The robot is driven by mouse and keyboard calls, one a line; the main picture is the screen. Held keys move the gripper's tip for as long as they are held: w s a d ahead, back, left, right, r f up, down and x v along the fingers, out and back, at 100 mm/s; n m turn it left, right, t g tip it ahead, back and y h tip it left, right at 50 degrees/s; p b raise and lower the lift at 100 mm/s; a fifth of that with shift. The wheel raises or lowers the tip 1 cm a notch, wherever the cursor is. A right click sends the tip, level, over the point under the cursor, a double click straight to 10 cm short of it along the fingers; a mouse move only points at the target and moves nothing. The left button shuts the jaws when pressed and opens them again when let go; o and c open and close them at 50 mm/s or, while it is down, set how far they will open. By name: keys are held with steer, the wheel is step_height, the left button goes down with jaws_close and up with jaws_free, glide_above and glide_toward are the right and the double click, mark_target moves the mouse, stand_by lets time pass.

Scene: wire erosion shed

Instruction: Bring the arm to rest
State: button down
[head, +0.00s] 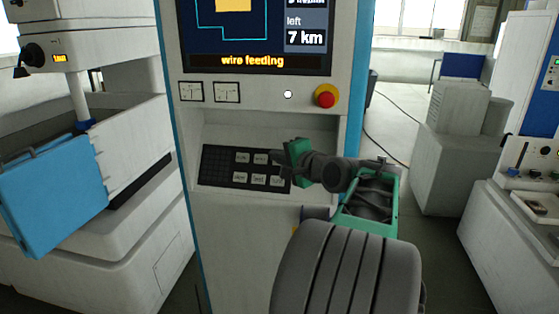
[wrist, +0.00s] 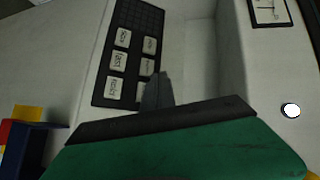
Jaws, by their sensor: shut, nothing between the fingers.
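My gripper (head: 280,158) is in front of the machine's control panel (head: 228,167) in the head view, near its right end. My arm, dark with green parts, reaches up from the lower right. In the wrist view the shut fingers (wrist: 157,92) point at the panel (wrist: 152,18) and overlap its lower right keys. The gripper holds nothing. I cannot tell whether the fingertips touch the keys.
Above the panel are a screen (head: 258,30) reading "wire feeding", a white button (head: 288,94) and a red knob (head: 325,96). A blue door (head: 52,190) hangs open at left. Grey cabinets (head: 455,150) stand at right, with floor between.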

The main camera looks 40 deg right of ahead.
stand_by(0.4)
steer(key=w+a+f+n+g+y, duration=0.1)
steer(key=a+f+n+g, duration=0.4)
steer(key=a, duration=0.6)
steer(key=w+a+f+n+y, duration=0.1)
steer(key=a+f+n+y, duration=0.15)
steer(key=a+f, duration=0.55)
steer(key=s+a+f+n+g, duration=0.3)
steer(key=s+a+f+n, duration=0.2)
steer(key=s+a, duration=0.3)
steer(key=s+a+f+n+g+h, duration=0.1)
steer(key=s+a+f+n+g, duration=0.2)
steer(key=s+a+n, duration=0.3)
steer(key=s+a+f, duration=0.1)
steer(key=s+a, duration=0.1)
steer(key=s, duration=0.1)
steer(key=shift+s+f+g, duration=0.35)
steer(key=shift+g, duration=0.05)
stand_by(2.6)
